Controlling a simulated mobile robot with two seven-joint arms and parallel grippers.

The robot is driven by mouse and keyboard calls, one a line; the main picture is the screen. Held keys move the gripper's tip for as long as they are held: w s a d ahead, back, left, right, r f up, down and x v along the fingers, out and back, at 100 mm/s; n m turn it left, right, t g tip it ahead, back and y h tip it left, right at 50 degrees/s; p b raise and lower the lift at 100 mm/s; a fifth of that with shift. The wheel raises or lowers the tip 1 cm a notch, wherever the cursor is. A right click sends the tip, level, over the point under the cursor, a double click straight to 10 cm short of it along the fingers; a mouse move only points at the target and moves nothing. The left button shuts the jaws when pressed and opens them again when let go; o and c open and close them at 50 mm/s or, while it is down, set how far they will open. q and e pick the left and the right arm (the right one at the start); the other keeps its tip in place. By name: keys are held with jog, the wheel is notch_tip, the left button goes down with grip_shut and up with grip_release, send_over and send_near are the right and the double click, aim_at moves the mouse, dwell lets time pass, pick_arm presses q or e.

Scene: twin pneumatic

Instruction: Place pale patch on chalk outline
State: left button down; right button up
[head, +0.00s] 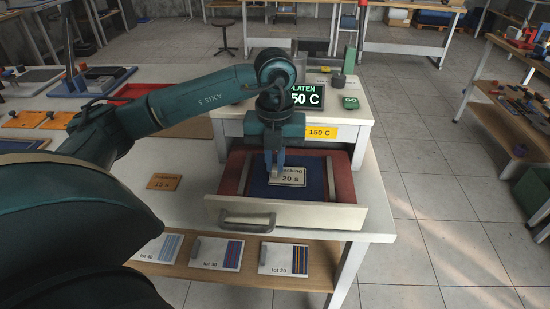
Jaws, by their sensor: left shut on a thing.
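The pale patch (291,178) is a small cream rectangle with dark lettering, ending in "cking" and "20 s". It is over the blue cloth (314,189) in the open drawer (345,217). My left gripper (274,170) comes down from above and is shut on the patch's left part, hiding some of its lettering. I cannot tell whether the patch touches the cloth or is just above it. I cannot make out the chalk outline; the patch and gripper cover part of the cloth. My right gripper is not in view.
The press (352,121) behind the drawer has a display reading 150 C and a green GO button (351,103). An orange-brown tag (164,182) marked 15 s lies on the white table. Labelled striped cards (283,259) lie on the shelf below. The drawer handle (247,219) sticks out in front.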

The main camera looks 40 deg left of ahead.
aim_at(275, 165)
pick_arm(q)
jog(key=shift+f, duration=0.2)
jog(key=c, duration=1.5)
grip_release()
jog(key=shift+r, duration=0.65)
notch_tip(275, 165, up, 11)
jog(key=p, duration=0.1)
